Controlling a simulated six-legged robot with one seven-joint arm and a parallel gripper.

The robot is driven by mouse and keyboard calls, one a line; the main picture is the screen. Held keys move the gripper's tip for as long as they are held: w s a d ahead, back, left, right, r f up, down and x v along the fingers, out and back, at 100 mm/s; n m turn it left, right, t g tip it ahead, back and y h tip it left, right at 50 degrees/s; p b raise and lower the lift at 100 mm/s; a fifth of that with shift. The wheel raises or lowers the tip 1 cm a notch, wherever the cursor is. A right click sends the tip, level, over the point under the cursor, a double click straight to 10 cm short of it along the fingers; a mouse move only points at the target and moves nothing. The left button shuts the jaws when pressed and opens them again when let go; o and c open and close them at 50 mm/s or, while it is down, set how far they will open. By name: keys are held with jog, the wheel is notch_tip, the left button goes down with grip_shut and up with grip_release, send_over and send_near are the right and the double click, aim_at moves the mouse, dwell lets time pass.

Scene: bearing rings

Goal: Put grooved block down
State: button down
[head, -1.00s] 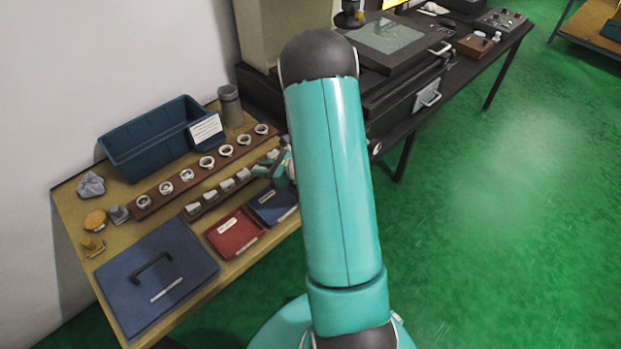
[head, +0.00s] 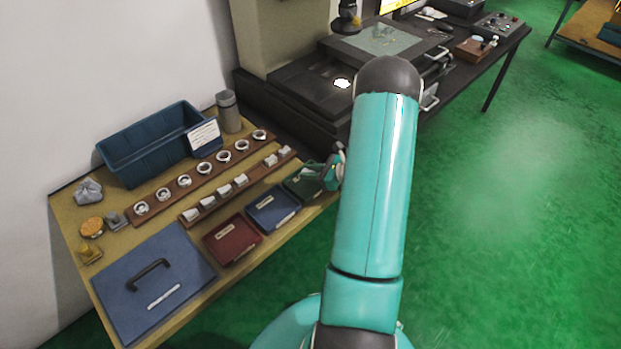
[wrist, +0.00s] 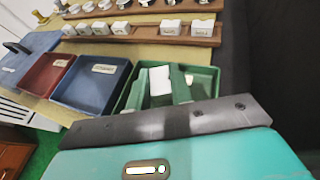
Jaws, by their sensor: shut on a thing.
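The grooved block (wrist: 159,80) shows as a pale white piece between the two green fingers of my gripper (wrist: 158,90) in the wrist view. My gripper is shut on it, over the green tray (wrist: 207,72). In the head view my gripper (head: 320,176) is at the right end of the bench, over the green tray (head: 298,187), and the block cannot be made out there. The block's groove is not visible, and whether it touches the tray floor I cannot tell.
A blue tray (head: 272,204) and a red tray (head: 231,236) stand left of the green one. Behind them is a wooden rack (head: 256,176) of white blocks with a gap, and a rack of rings (head: 205,172). A dark machine bench (head: 290,105) borders the right.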

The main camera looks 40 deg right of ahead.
jog(key=shift+f, duration=1.5)
jog(key=shift+f, duration=0.2)
jog(key=c, duration=1.3)
grip_release()
jog(key=shift+o, duration=0.2)
